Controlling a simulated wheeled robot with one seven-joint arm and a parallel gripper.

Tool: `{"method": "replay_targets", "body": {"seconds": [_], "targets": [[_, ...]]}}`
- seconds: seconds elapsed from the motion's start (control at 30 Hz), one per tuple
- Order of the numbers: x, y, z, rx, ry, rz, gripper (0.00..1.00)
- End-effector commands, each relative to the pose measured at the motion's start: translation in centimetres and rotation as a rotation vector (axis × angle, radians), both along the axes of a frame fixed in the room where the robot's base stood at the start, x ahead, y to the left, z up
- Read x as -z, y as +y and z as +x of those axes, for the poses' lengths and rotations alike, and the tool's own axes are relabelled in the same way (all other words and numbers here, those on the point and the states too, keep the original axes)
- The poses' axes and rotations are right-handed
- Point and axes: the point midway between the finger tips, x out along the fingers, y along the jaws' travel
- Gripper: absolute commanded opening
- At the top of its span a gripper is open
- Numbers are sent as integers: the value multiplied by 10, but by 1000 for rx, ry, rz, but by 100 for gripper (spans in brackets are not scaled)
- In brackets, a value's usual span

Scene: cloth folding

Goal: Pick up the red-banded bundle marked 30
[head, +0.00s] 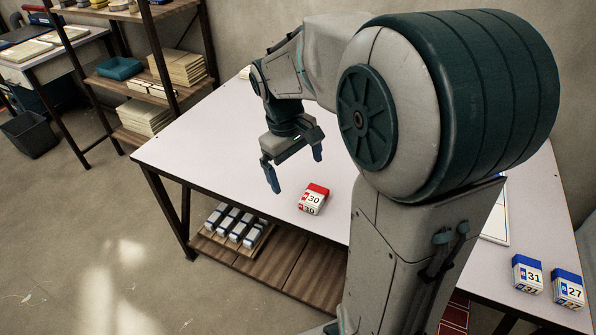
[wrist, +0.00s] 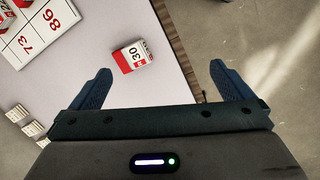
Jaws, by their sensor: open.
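The red-banded bundle marked 30 (head: 313,199) is a small white block with a red band, lying on the white table near its front edge. It also shows in the wrist view (wrist: 131,56), ahead of my fingers and between their lines. My gripper (head: 295,172) is open and empty above the table, up and to the left of the bundle in the head view. In the wrist view, both blue fingers of my gripper (wrist: 158,80) are spread wide. The bundle is apart from the fingers.
Two blue-banded bundles, marked 31 (head: 527,274) and 27 (head: 568,289), stand at the table's right. The table (head: 200,150) is clear around bundle 30. Shelves (head: 160,60) stand behind.

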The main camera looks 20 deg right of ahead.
Motion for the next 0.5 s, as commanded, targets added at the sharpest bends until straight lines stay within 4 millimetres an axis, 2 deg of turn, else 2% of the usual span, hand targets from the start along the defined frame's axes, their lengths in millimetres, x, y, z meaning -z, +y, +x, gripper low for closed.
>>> {"method": "replay_targets", "body": {"seconds": [0.03,0.3,0.5], "targets": [[6,-3,14,-30,32,-9,100],[37,-19,75,-200,182,-47,100],[59,-29,105,-287,263,-56,100]]}}
